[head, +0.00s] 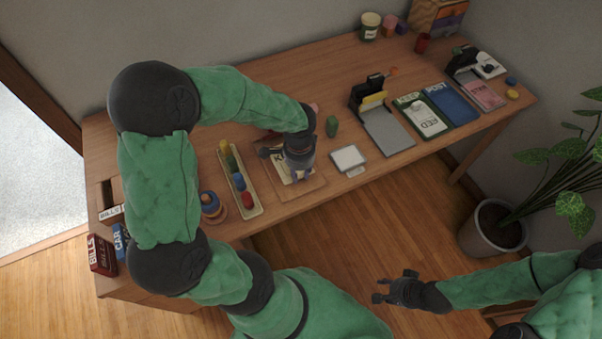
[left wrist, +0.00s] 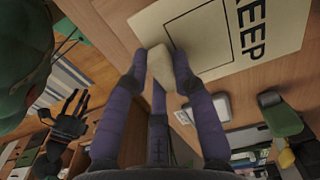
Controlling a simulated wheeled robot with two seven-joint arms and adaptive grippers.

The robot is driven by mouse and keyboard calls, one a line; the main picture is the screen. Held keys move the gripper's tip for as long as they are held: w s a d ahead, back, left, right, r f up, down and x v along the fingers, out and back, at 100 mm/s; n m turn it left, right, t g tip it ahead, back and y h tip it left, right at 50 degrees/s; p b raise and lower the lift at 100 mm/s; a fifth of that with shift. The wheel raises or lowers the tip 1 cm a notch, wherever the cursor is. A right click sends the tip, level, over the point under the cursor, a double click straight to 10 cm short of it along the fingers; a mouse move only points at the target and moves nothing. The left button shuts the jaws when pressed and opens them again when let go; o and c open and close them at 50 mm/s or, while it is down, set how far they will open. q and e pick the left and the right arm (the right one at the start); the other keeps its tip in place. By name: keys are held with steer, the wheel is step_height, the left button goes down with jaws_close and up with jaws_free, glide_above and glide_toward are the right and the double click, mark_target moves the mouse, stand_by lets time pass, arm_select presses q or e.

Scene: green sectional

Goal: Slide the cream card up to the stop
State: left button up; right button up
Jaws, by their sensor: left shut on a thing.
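A cream card (head: 280,164) lies on a wooden board (head: 312,187) near the table's front edge. In the left wrist view the card (left wrist: 285,40) shows a dark outlined rectangle and the word KEEP. My left gripper (head: 298,177) is directly over the card, pointing down and hiding much of it. Its purple fingers are shut on a small cream block (left wrist: 160,66) by the outline. I cannot tell whether the block touches the card. I cannot make out the stop. My right gripper (head: 390,288) is open and empty, in front of the table.
A tray of coloured pegs (head: 238,181) stands close left of the board. A small green object (head: 332,126) and a white pad (head: 348,158) are close right. Further right are a black stand with a grey plate (head: 388,132), a green KEEP tray (head: 438,129) and a blue POST tray (head: 455,104).

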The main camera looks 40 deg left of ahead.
arm_select(q)
steer(key=shift+w+a+f+b, duration=0.2)
steer(key=shift+f+b, duration=0.25)
steer(key=shift+f, duration=0.3)
steer(key=shift+w+a+f+b, duration=0.1)
steer(key=shift+a+f+b, duration=0.3)
steer(key=shift+f, duration=0.3)
steer(key=shift+w+a, duration=0.35)
steer(key=shift+a, duration=0.3)
steer(key=shift+w+a, duration=0.35)
steer(key=shift+a, duration=0.25)
steer(key=shift+a+p, duration=0.15)
steer(key=shift+p, duration=0.15)
steer(key=shift+w+a, duration=0.45)
steer(key=shift+a, duration=0.3)
steer(key=o, duration=0.9)
